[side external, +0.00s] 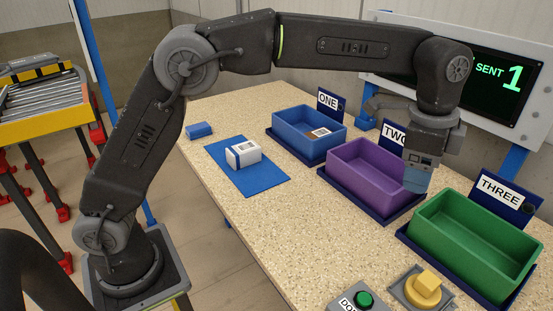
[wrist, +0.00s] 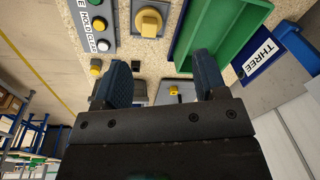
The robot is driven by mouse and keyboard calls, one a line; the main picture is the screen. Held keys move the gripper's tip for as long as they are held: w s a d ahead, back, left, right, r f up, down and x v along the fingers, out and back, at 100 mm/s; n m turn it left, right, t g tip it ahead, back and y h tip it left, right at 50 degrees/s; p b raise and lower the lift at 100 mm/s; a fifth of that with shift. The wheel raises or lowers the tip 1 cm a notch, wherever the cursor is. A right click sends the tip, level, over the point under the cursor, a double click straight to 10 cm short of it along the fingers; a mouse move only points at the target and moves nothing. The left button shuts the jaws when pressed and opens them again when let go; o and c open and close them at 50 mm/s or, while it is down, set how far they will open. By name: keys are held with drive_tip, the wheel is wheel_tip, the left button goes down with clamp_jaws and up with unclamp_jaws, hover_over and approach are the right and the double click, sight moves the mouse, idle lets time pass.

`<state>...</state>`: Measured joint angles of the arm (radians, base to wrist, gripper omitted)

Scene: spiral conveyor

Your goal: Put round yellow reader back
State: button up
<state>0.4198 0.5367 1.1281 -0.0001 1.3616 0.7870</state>
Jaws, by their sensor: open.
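The round yellow reader (side external: 427,288), a yellow disc with a raised block on top, sits on a square grey base at the front right of the table. It also shows at the top of the wrist view (wrist: 150,21), on its grey base. My gripper (side external: 417,180) is over the area between the purple and green bins, above and behind the reader and apart from it. In the wrist view its two dark blue fingers (wrist: 163,80) are spread apart with nothing held between them. A smaller yellow piece (wrist: 174,90) on a grey plate shows between the fingers, farther off.
Blue (side external: 300,140), purple (side external: 365,178) and green (side external: 465,245) bins stand along the far side, with signs behind. A white labelled box (side external: 243,153) lies on a blue mat (side external: 262,180). A green button (side external: 364,299) is left of the reader. The table's middle is clear.

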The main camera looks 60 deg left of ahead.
drive_tip(key=s+a+r+n+t, duration=0.1)
drive_tip(key=s+a+r+n, duration=0.25)
drive_tip(key=s+a, duration=0.3)
drive_tip(key=s+a+r+n+t, duration=0.2)
drive_tip(key=s+a+n, duration=0.2)
drive_tip(key=s+a, duration=0.3)
drive_tip(key=s+a+f+n, duration=0.3)
drive_tip(key=s+a, duration=0.1)
drive_tip(key=s, duration=0.2)
drive_tip(key=s+a+f+n+t, duration=0.1)
drive_tip(key=s+a+f+n, duration=0.2)
drive_tip(key=s, duration=0.3)
drive_tip(key=shift+s+a+f+y, duration=0.25)
drive_tip(key=shift+a+f+y, duration=0.1)
drive_tip(key=shift+f, duration=0.2)
